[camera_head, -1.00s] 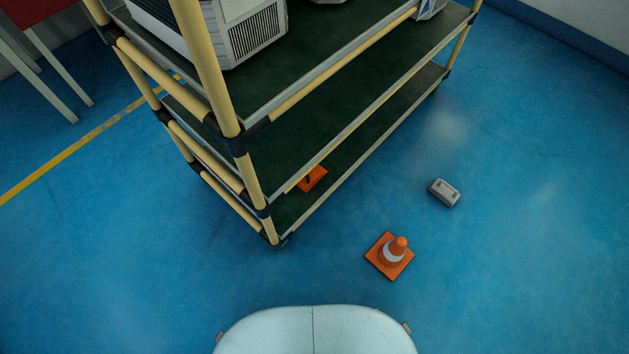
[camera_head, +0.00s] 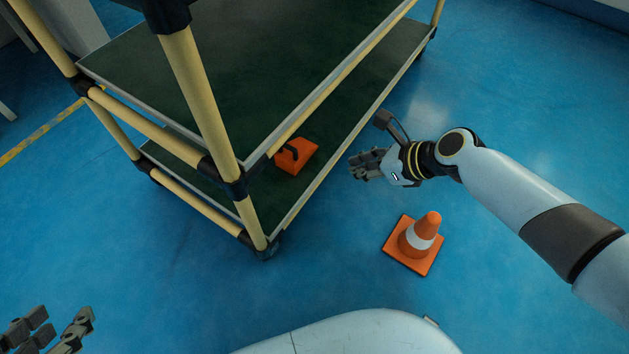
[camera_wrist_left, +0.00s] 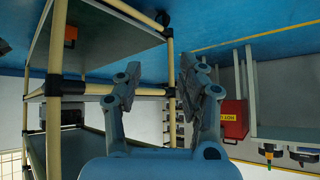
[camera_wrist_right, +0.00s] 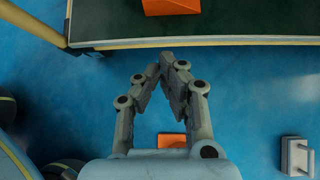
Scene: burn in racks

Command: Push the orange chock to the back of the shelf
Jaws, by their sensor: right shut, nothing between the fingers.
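The orange chock (camera_head: 297,157), a wedge with a dark handle, sits on the rack's dark green bottom shelf (camera_head: 345,110) near its front edge and near corner post. Its orange body also shows at the top of the right wrist view (camera_wrist_right: 170,6), beyond the shelf edge. My right gripper (camera_head: 358,163) is shut and empty, in front of the shelf and to the right of the chock, apart from it. My left gripper (camera_head: 62,325) is open and empty at the lower left, away from the chock. The left wrist view shows its fingers apart (camera_wrist_left: 157,82).
An orange and white traffic cone (camera_head: 420,240) stands on the blue floor below my right arm. The rack's yellow corner post (camera_head: 200,100) rises left of the chock, and an upper shelf (camera_head: 215,75) hangs over it. A grey block (camera_wrist_right: 297,157) lies on the floor.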

